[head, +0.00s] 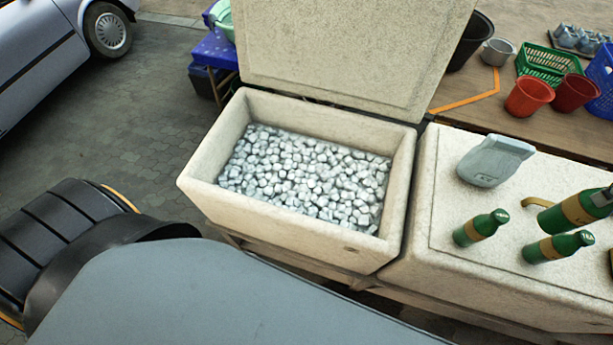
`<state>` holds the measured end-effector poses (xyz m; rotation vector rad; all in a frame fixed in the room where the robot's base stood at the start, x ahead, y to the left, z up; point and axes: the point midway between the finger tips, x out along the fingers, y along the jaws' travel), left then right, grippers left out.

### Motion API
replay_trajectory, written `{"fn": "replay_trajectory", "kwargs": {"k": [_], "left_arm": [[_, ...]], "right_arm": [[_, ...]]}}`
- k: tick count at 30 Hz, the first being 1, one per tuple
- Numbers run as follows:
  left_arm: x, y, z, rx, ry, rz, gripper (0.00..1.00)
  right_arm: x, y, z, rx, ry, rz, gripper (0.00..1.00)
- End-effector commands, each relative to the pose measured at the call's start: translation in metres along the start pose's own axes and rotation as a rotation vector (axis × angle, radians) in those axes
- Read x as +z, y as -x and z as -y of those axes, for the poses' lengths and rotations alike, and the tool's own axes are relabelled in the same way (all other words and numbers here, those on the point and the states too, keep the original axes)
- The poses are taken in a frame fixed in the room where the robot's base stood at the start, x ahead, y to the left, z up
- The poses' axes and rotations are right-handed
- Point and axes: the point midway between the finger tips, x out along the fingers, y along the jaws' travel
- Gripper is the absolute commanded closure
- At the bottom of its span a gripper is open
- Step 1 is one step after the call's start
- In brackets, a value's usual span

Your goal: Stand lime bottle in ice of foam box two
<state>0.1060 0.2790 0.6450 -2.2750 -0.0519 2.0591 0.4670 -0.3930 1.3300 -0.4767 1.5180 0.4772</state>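An open foam box (212,192) stands in the middle of the head view, full of ice cubes (300,170), with no bottle in the ice. Its raised lid (345,50) leans back behind it. I cannot read a number on the box. Green bottles with tan labels stand on the closed foam box at right: one on the left (480,228), one in front (558,246) and a larger one (575,212) near the right edge. I cannot tell which is the lime bottle. Neither gripper is in view.
The closed foam box (450,265) adjoins the open one and also carries a grey scoop-like object (495,161). Red buckets (529,96) and a green basket (548,64) stand on the table behind. A car (45,45) is at far left, with clear paving before it.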

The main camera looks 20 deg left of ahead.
Motion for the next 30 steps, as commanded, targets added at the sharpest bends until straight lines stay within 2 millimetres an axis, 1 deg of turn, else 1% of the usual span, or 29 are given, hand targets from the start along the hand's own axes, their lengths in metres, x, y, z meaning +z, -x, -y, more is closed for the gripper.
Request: {"fn": "replay_trajectory", "kwargs": {"k": [5, 8, 11, 14, 18, 21, 22, 25, 30], "left_arm": [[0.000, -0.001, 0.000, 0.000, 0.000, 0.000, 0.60], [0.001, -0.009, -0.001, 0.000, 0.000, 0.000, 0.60], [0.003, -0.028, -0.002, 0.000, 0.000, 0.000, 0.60], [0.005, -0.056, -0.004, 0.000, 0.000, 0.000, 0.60], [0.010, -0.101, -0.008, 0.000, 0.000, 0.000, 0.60], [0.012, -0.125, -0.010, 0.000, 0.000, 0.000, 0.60], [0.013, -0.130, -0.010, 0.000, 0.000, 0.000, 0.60], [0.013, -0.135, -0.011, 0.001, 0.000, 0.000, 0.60], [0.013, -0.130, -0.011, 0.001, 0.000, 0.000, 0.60]], "right_arm": [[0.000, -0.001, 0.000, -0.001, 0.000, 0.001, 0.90], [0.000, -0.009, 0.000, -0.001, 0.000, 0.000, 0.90], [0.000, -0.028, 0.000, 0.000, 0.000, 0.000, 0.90], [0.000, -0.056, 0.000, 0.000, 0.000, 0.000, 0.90], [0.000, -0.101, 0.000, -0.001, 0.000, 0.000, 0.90], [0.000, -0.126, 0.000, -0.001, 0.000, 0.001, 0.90], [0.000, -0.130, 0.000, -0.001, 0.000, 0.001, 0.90], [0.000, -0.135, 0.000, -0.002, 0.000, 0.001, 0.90], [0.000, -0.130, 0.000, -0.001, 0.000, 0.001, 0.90]]}}
